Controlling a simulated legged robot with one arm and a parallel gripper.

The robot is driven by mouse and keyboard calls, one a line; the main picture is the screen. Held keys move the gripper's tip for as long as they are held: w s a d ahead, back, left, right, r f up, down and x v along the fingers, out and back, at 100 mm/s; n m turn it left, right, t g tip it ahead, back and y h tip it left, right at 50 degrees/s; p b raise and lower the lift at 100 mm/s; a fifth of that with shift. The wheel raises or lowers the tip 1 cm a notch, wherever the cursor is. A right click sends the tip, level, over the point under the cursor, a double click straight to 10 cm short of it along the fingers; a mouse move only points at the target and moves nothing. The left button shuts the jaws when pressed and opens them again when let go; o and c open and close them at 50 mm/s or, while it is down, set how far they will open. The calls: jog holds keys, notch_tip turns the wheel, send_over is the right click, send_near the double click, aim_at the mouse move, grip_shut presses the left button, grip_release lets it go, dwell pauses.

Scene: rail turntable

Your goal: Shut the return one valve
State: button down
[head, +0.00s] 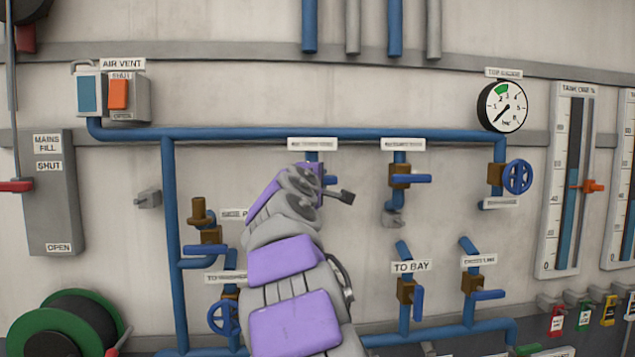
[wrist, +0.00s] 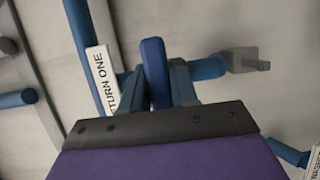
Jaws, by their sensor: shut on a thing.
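The return one label (wrist: 103,75) is readable in the wrist view, beside a blue pipe (wrist: 80,25). A blue valve lever (wrist: 154,65) stands right of it, between the two fingers of my gripper (wrist: 158,90). My gripper is shut on this lever. The valve body is hidden in the wrist view. In the head view my purple and grey arm reaches up to the valve under the white label (head: 312,144), too small to read there. The arm covers most of that valve and my fingers, so the lever's angle to its pipe is unclear.
A similar valve with a blue lever (head: 411,179) is just right. A blue round handwheel (head: 517,177) sits farther right below a dial gauge (head: 503,106). Lower valves include TO BAY (head: 405,291). A grey bracket (wrist: 245,60) is close to my gripper in the wrist view.

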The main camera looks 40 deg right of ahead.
jog(key=c, duration=1.2)
grip_release()
jog(key=shift+d+f, duration=0.15)
jog(key=shift+f, duration=0.25)
jog(key=shift+c, duration=0.2)
jog(key=shift+o, duration=1.4)
jog(key=shift+r, duration=0.2)
jog(key=b+v, duration=0.1)
jog(key=v, duration=1.6)
jog(key=shift+a, duration=0.3)
